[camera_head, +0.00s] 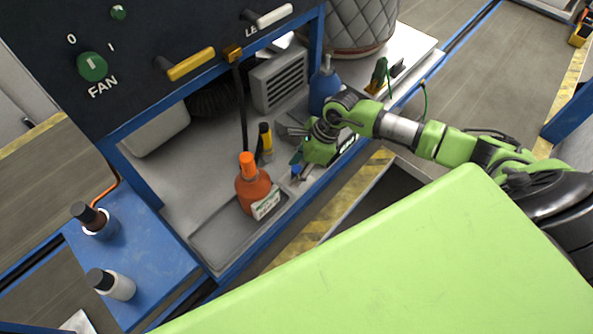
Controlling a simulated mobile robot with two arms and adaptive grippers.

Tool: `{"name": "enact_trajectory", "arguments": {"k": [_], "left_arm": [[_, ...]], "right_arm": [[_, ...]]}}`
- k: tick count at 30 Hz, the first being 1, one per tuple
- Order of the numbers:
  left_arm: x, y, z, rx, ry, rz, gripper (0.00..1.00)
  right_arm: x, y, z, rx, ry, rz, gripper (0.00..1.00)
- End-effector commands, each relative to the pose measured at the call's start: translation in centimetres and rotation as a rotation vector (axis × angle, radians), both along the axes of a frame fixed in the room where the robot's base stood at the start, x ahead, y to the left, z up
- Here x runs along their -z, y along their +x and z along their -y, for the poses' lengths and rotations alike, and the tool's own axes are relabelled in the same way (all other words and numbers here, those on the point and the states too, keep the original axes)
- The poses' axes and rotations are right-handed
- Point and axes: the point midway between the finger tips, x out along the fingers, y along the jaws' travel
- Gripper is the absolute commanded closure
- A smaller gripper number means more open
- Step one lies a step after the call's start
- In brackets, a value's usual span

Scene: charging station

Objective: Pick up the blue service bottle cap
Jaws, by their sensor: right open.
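A small blue cap-like piece (297,172) lies on the grey shelf of the station, near its front edge and just right of the orange bottle (253,190). It is small, so its exact shape is hard to tell. A blue bottle (324,90) stands farther back, partly behind my right arm. My right gripper (293,144) reaches in from the right above the shelf. It is open and empty, with its fingers pointing left, just above and behind the small blue piece. I cannot tell whether they touch. My left gripper is not in view.
The orange bottle has a tall orange cap and a label. A yellow-and-black object (265,140) and a thin black post stand behind it. The dark control panel (150,60) overhangs the shelf. Two capped bottles stand on the blue side table (150,252). A grey tray (212,240) is at front left.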

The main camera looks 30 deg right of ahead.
Motion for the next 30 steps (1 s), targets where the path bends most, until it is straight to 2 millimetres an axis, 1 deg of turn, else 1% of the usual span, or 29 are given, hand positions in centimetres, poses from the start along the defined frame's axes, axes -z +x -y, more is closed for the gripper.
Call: {"name": "enact_trajectory", "arguments": {"k": [5, 6, 9, 23, 26, 29, 30], "left_arm": [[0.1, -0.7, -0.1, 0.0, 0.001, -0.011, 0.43], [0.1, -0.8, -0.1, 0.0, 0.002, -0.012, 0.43], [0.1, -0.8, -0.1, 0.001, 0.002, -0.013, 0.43], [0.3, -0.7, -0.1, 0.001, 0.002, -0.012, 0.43], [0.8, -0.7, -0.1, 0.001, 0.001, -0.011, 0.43], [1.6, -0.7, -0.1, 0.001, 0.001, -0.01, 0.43], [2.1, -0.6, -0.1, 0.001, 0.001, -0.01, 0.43]], "right_arm": [[0.1, 0.0, 0.0, 0.0, 0.0, 0.0, 0.58], [0.1, 0.0, 0.0, 0.0, 0.0, 0.0, 0.69], [0.1, 0.0, 0.0, 0.0, 0.0, 0.0, 0.92], [-0.2, 0.0, 0.0, -0.001, 0.0, 0.002, 0.93], [-0.6, 0.1, 0.0, 0.0, 0.0, 0.002, 0.93], [-1.5, 0.1, 0.1, -0.002, -0.001, 0.004, 0.93], [-2.1, 0.1, 0.1, -0.001, -0.001, 0.005, 0.93]]}}
